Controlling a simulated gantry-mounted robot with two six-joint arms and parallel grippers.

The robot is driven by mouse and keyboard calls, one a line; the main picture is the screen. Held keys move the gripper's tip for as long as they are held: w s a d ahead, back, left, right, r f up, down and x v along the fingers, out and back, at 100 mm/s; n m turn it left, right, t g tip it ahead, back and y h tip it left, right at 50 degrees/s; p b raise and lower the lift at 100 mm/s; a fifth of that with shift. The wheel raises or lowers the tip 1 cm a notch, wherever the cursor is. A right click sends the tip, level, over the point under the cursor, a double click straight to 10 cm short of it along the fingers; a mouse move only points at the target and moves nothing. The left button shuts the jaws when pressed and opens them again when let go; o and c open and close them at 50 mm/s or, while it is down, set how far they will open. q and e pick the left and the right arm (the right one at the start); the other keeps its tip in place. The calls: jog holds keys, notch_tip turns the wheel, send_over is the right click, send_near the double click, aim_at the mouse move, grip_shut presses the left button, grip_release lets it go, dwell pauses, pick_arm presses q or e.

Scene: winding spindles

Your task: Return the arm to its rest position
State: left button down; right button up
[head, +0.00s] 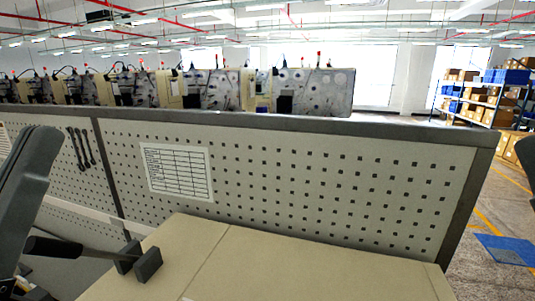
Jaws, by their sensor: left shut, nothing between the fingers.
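My left gripper (139,262) shows at the lower left of the head view, over the left part of a beige surface. Its two dark finger blocks are close together, and I see nothing held between them. My left arm (28,190) comes in along the left edge, grey and angled. My right gripper is out of view; only a dark piece of my right arm shows at the right edge. I see no spindle in either gripper.
A beige cabinet-like surface (270,262) fills the lower middle. Behind it stands a perforated panel (330,180) with a dark frame and a printed sheet (178,172). Machines (215,90) line up beyond. Shelves with boxes (488,95) and a blue floor patch (507,249) are at right.

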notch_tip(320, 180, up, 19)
jog(key=p, duration=1.5)
jog(key=shift+p, duration=0.35)
